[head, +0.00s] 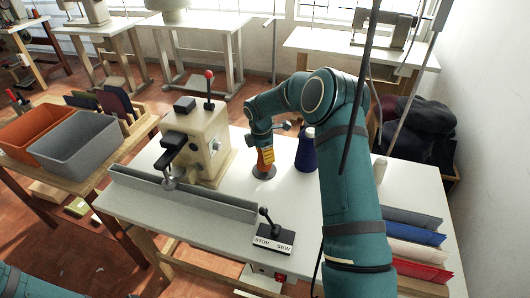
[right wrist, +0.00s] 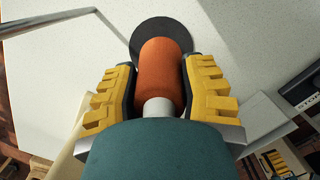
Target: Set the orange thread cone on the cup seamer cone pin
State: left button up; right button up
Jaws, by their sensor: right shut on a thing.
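The orange thread cone (right wrist: 162,75) stands between the two yellow-padded fingers of my right gripper (right wrist: 160,95), which is shut on it. Its pale tip points towards the wrist camera. Its far end lies over a dark round disc (right wrist: 150,30) on the white table. In the head view my right gripper (head: 265,157) is low over the same disc (head: 264,173), and the cone shows as a small orange patch. The pin is hidden, and I cannot tell whether the cone touches the disc. The cream cup seamer (head: 195,140) stands just left. My left gripper is out of view.
A dark blue cone (head: 306,152) stands close right of my right gripper. A STOP/SEW lever box (head: 274,238) sits at the table's front edge. A grey rail (head: 185,195) runs along the front. Coloured folders (head: 412,240) lie at the right.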

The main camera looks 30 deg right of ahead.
jog(key=shift+f, duration=0.55)
dwell(0.6)
jog(key=o, duration=1.2)
jog(key=shift+c, duration=0.2)
jog(key=r, duration=0.4)
jog(key=a+r, duration=0.1)
jog(key=r, duration=0.7)
jog(key=shift+w+a, duration=0.1)
jog(key=shift+a, duration=0.1)
